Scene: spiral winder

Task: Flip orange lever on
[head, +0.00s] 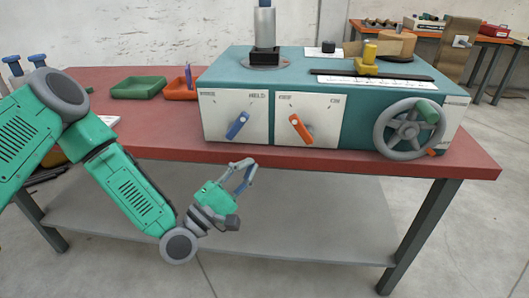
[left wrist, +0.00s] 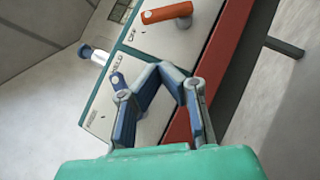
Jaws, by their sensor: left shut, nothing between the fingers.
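The orange lever (head: 300,129) is on a white plate on the front of the teal machine, slanting from upper left to lower right. Its plate has a label at upper left that is hard to read and "ON" at upper right. The lever also shows at the top of the left wrist view (left wrist: 167,13). My left gripper (head: 248,164) is in front of the table edge, below and left of the orange lever and apart from it. Its fingers (left wrist: 162,70) are shut and empty. My right gripper is not in view.
A blue lever (head: 237,126) is on the neighbouring plate, left of the orange one. A grey handwheel (head: 402,128) is at the machine's right. The red tabletop (head: 440,165) juts out below the plates. Green (head: 138,88) and orange (head: 181,93) trays lie left of the machine.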

